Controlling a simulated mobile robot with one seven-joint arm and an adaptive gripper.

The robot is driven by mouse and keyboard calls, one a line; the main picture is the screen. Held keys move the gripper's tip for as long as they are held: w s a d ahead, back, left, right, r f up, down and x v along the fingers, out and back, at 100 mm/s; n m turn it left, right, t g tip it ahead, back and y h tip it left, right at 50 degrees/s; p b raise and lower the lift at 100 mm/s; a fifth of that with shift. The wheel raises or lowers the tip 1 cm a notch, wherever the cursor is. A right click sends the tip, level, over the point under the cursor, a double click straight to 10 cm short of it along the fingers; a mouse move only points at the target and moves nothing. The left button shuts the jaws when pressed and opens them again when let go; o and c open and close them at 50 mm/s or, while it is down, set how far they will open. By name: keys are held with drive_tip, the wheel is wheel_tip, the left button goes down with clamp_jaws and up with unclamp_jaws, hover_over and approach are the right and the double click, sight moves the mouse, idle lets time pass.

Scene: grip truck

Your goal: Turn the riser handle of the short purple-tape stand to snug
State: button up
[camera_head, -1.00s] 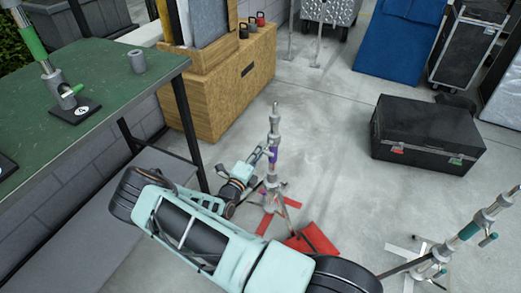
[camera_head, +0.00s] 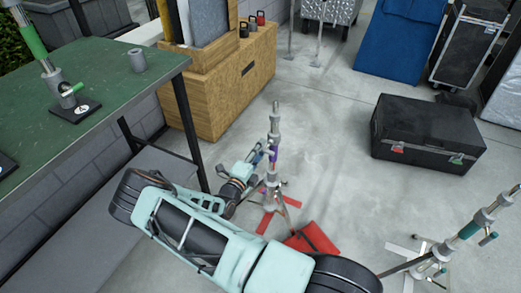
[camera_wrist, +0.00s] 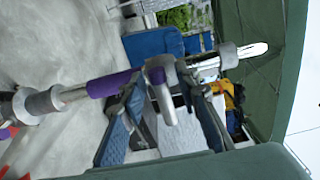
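The short purple-tape stand (camera_head: 275,128) stands upright on the floor on red legs, with a purple band on its column. In the wrist view the column lies across the picture, with the purple tape (camera_wrist: 109,84) left of the collar. The grey, L-shaped riser handle (camera_wrist: 167,105) sticks out from the collar. My gripper (camera_wrist: 162,86) has its two fingers apart, one on each side of the handle, with gaps showing. In the head view my gripper (camera_head: 258,155) is at the left side of the column, its tips partly hard to make out.
A red bag (camera_head: 312,239) lies by the stand's legs. Another stand with green tape (camera_head: 468,232) is at the lower right. A black case (camera_head: 428,133) lies behind on the right. A green table (camera_head: 105,70) and a wooden cabinet (camera_head: 235,85) are on the left.

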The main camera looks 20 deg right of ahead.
drive_tip(key=v, duration=1.2)
idle(0.4)
